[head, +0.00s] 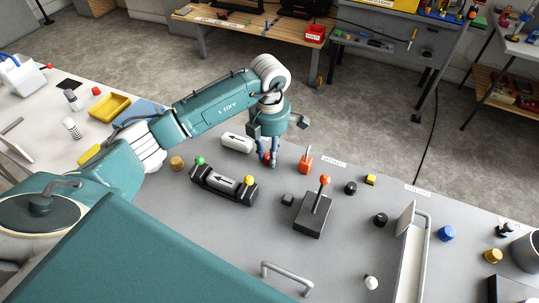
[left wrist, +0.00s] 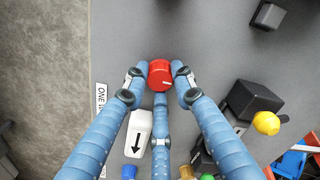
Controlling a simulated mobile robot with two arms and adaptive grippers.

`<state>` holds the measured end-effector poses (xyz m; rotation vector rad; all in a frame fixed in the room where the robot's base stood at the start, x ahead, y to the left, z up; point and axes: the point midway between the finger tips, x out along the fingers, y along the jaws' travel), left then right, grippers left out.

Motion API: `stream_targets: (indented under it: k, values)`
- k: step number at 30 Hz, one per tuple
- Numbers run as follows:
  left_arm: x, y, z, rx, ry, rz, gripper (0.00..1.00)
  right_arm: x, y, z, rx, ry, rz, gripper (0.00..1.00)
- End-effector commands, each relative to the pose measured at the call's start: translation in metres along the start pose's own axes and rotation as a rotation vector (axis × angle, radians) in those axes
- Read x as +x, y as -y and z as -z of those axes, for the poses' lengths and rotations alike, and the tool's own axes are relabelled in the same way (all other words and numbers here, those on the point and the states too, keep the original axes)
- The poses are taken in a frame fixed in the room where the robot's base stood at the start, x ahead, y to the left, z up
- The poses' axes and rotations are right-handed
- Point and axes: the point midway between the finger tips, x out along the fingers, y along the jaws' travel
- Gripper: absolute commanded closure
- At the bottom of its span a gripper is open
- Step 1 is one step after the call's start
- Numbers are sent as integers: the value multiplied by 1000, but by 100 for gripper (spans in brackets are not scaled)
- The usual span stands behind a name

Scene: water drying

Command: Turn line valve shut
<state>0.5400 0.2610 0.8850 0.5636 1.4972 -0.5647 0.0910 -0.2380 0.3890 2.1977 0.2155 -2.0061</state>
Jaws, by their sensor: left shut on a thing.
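A round red knob (left wrist: 160,72) with a short white mark on its face sits between my left gripper's blue fingers in the left wrist view. My left gripper (left wrist: 159,78) is shut on this knob, with fingertips against its sides. In the head view the left gripper (head: 268,163) reaches down to the bench, and its fingers hide most of the knob. A white block with a black arrow (left wrist: 138,133) lies beside the knob; it also shows in the head view (head: 237,142). My right gripper is not in view.
Several small knobs stand farther right.

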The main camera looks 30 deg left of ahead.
Motion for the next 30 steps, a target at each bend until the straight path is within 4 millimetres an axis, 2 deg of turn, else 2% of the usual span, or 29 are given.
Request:
stream_targets:
  k: [8, 9, 11, 22, 26, 30]
  values:
    - [0, -1, 1, -11, -1, -1, 100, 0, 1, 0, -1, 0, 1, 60]
    - [0, -1, 1, -11, -1, -1, 69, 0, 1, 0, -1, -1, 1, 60]
    - [0, -1, 0, -10, -1, -1, 57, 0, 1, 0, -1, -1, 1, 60]
    - [-5, -1, 0, -9, 1, -2, 56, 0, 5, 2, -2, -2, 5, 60]
    - [-23, -1, -1, -9, 3, -4, 56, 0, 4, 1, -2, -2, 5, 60]
    - [-53, -2, -1, -9, 5, -5, 56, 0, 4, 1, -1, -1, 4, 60]
